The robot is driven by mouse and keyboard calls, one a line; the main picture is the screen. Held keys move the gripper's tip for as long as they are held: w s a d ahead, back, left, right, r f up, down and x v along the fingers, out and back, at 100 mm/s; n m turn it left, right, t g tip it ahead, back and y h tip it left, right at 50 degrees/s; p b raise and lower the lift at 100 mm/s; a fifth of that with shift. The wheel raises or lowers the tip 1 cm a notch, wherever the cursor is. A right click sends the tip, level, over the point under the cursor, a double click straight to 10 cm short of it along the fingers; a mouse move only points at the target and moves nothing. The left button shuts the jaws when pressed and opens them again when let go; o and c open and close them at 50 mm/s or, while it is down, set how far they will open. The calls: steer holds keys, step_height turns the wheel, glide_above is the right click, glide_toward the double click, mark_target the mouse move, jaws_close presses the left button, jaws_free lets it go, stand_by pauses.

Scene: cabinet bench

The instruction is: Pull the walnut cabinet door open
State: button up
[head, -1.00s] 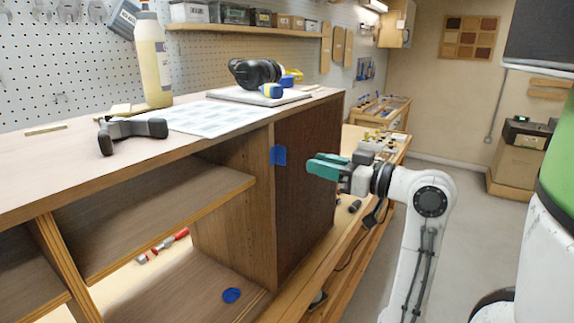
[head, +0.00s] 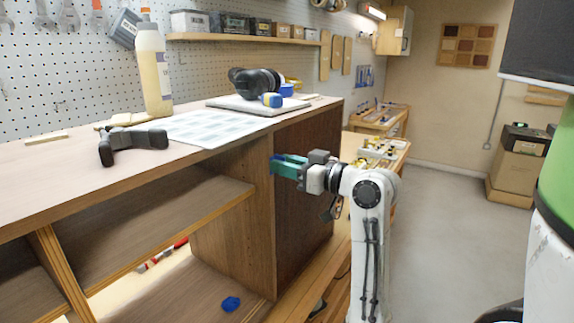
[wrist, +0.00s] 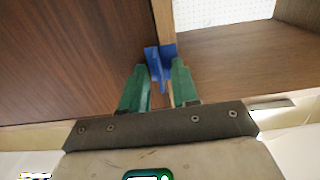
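The walnut cabinet door (head: 308,200) is the dark brown panel on the cabinet's right side; it looks shut. It fills the left of the wrist view (wrist: 70,60). A blue handle (wrist: 161,62) sits at the door's edge by the lighter cabinet post. My gripper (head: 274,164) has teal fingers at this edge in the head view, where they mostly hide the handle. In the wrist view, my gripper (wrist: 159,68) is open, with one finger on each side of the handle's lower part. A small gap shows between the fingers and the handle.
The cabinet (head: 90,170) has open shelves left of the door. A blue object (head: 231,303) lies on the lower shelf.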

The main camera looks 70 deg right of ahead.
jaws_close()
stand_by(1.3)
